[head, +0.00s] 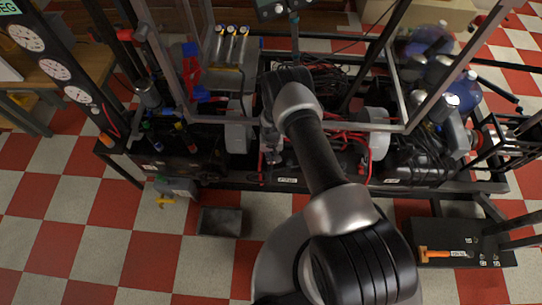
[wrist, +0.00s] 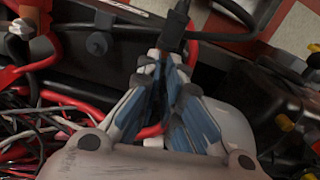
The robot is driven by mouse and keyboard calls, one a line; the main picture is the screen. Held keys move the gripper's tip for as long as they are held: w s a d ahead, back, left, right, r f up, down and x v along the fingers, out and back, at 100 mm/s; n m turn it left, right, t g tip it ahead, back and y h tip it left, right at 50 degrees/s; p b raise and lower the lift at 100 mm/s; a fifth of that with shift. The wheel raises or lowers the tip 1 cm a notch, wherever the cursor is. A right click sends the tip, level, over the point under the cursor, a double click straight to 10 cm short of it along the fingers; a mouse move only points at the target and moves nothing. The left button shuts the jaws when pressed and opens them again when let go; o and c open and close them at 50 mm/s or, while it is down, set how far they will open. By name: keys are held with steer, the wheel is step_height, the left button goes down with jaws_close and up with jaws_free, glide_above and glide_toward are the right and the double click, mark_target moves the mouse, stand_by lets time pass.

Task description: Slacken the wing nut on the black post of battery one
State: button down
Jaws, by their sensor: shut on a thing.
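In the wrist view my gripper (wrist: 168,62) is closed in around the end of a black cable (wrist: 176,22), at the black post. The fingers cover most of the post and its wing nut, so only a dark sliver shows between the fingertips. The black battery top (wrist: 100,82) lies under and left of the fingers.
Red cable (wrist: 70,103) and a tangle of thin wires (wrist: 30,135) lie left of the fingers. Another black case (wrist: 262,95) with brass-coloured knobs is at right.

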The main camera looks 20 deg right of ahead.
steer(key=shift+s+f+n, duration=0.15)
steer(key=shift+f+n, duration=0.05)
steer(key=shift+n, duration=0.4)
steer(key=c, duration=1.8)
jaws_free()
steer(key=shift+o, duration=0.2)
steer(key=shift+r, duration=0.15)
steer(key=shift+w+r, duration=0.2)
steer(key=shift+r, duration=0.1)
step_height(320, 180, up, 11)
steer(key=shift+r, duration=0.15)
steer(key=shift+s, duration=0.1)
